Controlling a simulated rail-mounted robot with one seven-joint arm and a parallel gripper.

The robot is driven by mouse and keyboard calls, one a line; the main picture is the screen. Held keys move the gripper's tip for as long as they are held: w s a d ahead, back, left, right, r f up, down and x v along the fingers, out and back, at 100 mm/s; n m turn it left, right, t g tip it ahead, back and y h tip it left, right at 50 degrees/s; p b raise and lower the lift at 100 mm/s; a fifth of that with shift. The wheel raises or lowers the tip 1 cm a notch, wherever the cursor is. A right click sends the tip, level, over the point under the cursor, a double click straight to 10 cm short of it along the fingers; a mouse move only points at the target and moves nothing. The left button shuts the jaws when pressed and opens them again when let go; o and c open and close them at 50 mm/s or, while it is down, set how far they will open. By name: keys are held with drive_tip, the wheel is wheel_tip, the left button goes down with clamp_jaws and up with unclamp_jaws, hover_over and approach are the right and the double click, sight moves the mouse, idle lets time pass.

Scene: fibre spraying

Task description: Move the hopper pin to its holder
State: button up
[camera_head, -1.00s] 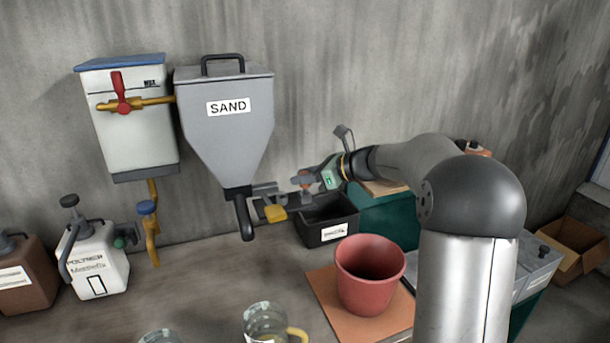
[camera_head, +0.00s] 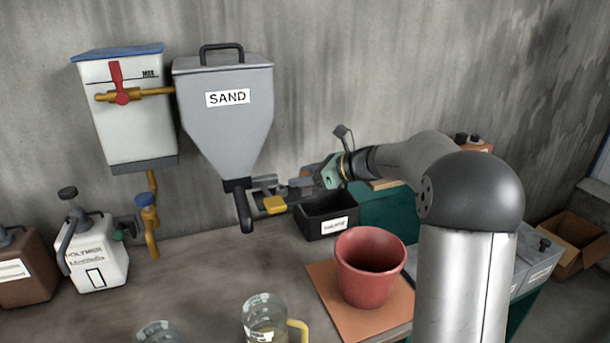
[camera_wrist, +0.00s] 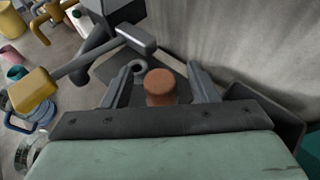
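The grey hopper (camera_head: 225,110) labelled SAND hangs on the wall, with a grey outlet bracket and a yellow handle (camera_head: 275,204) at its bottom. In the wrist view an orange-brown round knob (camera_wrist: 160,86), apparently the hopper pin's head, lies between the fingers of my gripper (camera_wrist: 160,73). A gap shows on each side of the knob, so the gripper is open around it. In the head view my gripper (camera_head: 293,186) is right beside the bracket and mostly hides the pin. I cannot identify the holder.
A black labelled bin (camera_head: 328,228) stands below my gripper. A red bucket (camera_head: 369,268) stands on an orange board in front. A white tank (camera_head: 130,125) with a red valve hangs left of the hopper. Jugs (camera_head: 265,315) stand at the front edge.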

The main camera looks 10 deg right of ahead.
drive_tip(key=b+v, duration=0.2)
drive_tip(key=v, duration=1.5)
drive_tip(key=shift+d+r, duration=0.15)
drive_tip(key=shift+d, duration=0.05)
drive_tip(key=s+a+f+n+g+h, duration=0.55)
drive_tip(key=s+a+f+n, duration=0.75)
drive_tip(key=s, duration=0.3)
drive_tip(key=s+f+n+g+h, duration=0.2)
drive_tip(key=s+f+n+h, duration=0.3)
drive_tip(key=s+f+n, duration=0.4)
drive_tip(key=s+n, duration=0.3)
drive_tip(key=s, duration=0.3)
drive_tip(key=shift+s+a+f, duration=0.2)
drive_tip(key=shift+f, duration=0.05)
